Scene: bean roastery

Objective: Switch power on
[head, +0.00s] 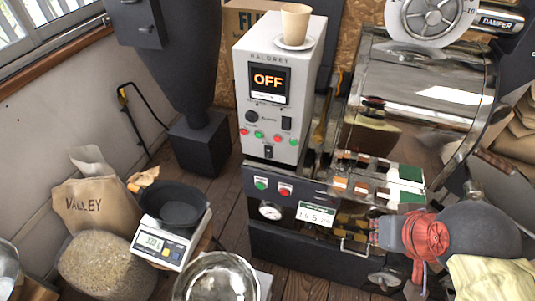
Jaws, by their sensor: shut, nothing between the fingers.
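The white control box (270,90) stands at the upper middle, and its display (268,80) reads OFF in orange. Its front has a black rocker-like switch (287,124), a black knob (252,116), a row of small red and green buttons and a small dark toggle-like part (268,152) at the bottom. I cannot read which one is marked power. My gripper (345,233) is at the lower right, below and to the right of the box, in front of the roaster's lower body. It is shut and empty, apart from the box's controls.
A cup on a saucer (295,42) tops the box. The shiny roaster drum (420,80) is to its right. Below are a panel with green and red buttons (272,187), a gauge (270,211) and a card (316,214). A scale (165,245) and steel bowl (216,280) stand front left.

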